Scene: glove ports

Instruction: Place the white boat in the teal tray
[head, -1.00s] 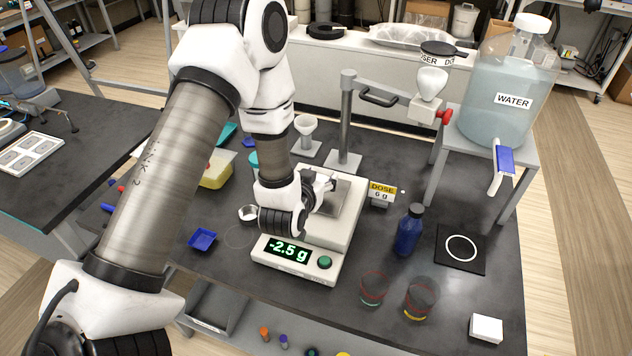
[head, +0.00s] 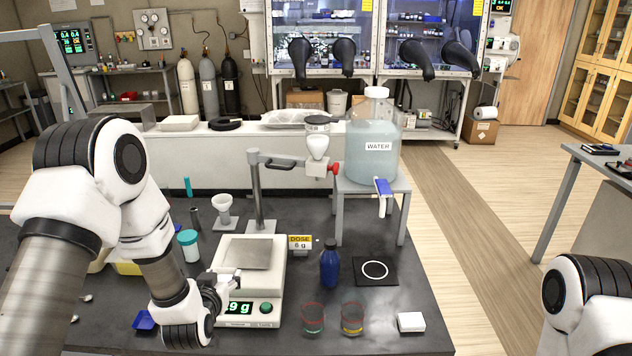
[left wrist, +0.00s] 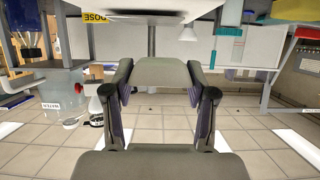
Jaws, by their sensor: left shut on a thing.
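My left gripper (head: 214,294) is shut at the left edge of the white scale (head: 283,305), in front of its pan. A small pale thing at its fingertips (head: 224,284) looks like the white boat, mostly hidden by the fingers. In the left wrist view, which is upside down, the finger links (left wrist: 163,105) frame the palm, and no held thing is clear between them. The teal tray is not clearly seen now; my left arm covers that part of the table. My right gripper is out of view; only part of my right arm shows at the lower right.
The scale pan (head: 247,254) looks bare. A blue dish (head: 144,320) lies left of the gripper. A teal-lidded jar (head: 189,246) and a funnel stand (head: 223,212) are behind. A blue bottle (head: 330,264), two glasses (head: 313,318) and a white block (head: 411,322) stand to the right.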

